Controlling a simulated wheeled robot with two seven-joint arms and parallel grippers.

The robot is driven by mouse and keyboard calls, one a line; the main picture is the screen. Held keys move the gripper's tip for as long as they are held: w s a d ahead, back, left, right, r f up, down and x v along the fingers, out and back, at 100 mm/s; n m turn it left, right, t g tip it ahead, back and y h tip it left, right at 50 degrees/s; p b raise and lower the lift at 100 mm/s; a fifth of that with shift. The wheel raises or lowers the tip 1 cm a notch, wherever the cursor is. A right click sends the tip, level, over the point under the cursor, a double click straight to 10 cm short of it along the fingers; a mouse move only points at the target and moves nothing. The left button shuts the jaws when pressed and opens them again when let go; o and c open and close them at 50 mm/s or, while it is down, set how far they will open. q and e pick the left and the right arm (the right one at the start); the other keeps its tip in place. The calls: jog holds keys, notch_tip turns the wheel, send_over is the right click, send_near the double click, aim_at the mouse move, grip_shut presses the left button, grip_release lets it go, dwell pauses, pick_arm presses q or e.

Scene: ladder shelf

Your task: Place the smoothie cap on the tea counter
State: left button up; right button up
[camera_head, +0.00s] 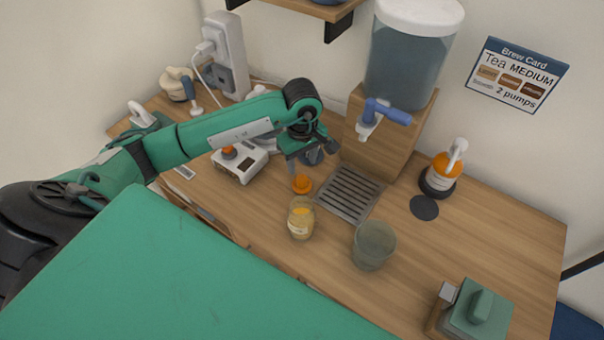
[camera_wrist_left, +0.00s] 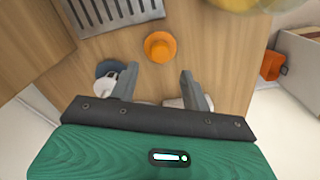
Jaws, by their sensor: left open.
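The orange smoothie cap (camera_head: 302,184) rests on the wooden tea counter (camera_head: 452,261), just left of the metal drip grate and behind a small glass jar. In the left wrist view the cap (camera_wrist_left: 160,46) lies beyond my fingertips, roughly centred between them and apart from them. My left gripper (camera_head: 304,158) is open and empty, above and behind the cap in the head view; it also shows in the left wrist view (camera_wrist_left: 158,86). My right gripper is not in view.
The jar of yellow drink (camera_head: 301,218) stands in front of the cap. A drip grate (camera_head: 350,193), a grey cup (camera_head: 373,245) and a water dispenser (camera_head: 410,60) are to the right. A white device (camera_head: 239,161) stands left. The counter's right middle is mostly clear.

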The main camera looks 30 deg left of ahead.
aim_at(302, 177)
pick_arm(q)
jog(key=shift+r+b, duration=0.3)
jog(key=shift+r, duration=2)
